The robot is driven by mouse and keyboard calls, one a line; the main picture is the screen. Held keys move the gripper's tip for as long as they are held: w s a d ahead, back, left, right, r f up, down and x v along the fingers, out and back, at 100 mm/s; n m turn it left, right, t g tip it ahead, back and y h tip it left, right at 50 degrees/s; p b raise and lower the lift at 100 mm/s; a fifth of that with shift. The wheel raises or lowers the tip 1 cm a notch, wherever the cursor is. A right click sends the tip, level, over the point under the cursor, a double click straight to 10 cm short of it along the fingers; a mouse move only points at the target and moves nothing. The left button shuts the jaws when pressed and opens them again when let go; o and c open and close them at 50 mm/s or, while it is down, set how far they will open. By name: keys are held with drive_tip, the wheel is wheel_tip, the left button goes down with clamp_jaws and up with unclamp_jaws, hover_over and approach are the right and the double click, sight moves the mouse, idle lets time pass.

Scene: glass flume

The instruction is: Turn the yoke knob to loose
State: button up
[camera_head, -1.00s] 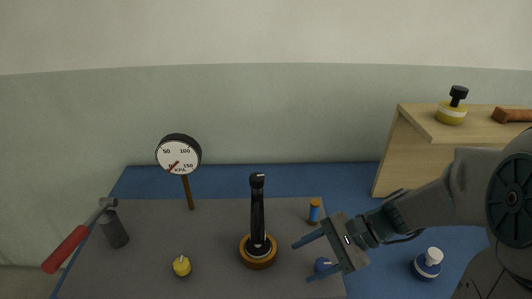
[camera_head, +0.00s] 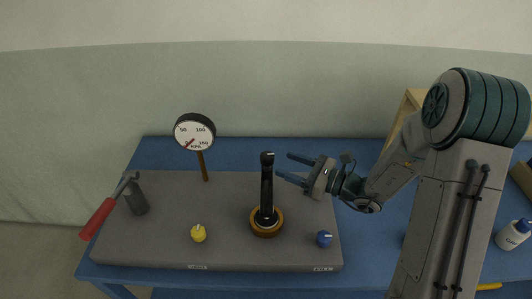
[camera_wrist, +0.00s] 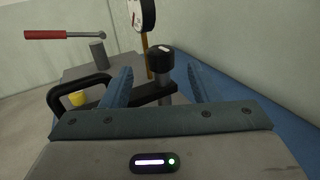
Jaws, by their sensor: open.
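The yoke knob (camera_head: 267,157) is the black cap on top of the upright black yoke (camera_head: 266,190), which stands on a round brown-and-black base (camera_head: 267,224). In the wrist view the knob (camera_wrist: 160,60) is black with a short white mark on top. It sits on a grey stem, with a black frame reaching left. My gripper (camera_head: 284,165) is open and empty, just right of the knob, its fingers pointing left at it. In the wrist view the knob shows between the two fingers (camera_wrist: 157,75), beyond their tips. I cannot tell the lettering around it.
A pressure gauge (camera_head: 194,133) stands on a post behind. A red-handled lever (camera_head: 100,216) on a grey cylinder (camera_head: 138,203) is at the left. A yellow knob (camera_head: 198,233) and a blue knob (camera_head: 324,239) sit on the grey panel (camera_head: 160,245). A white-and-blue bottle (camera_head: 513,234) stands far right.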

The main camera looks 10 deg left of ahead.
sight(273, 160)
drive_tip(key=p+x, duration=0.1)
drive_tip(key=x, duration=0.6)
drive_tip(key=shift+a, duration=0.2)
drive_tip(key=c, duration=1)
drive_tip(key=shift+o, duration=0.3)
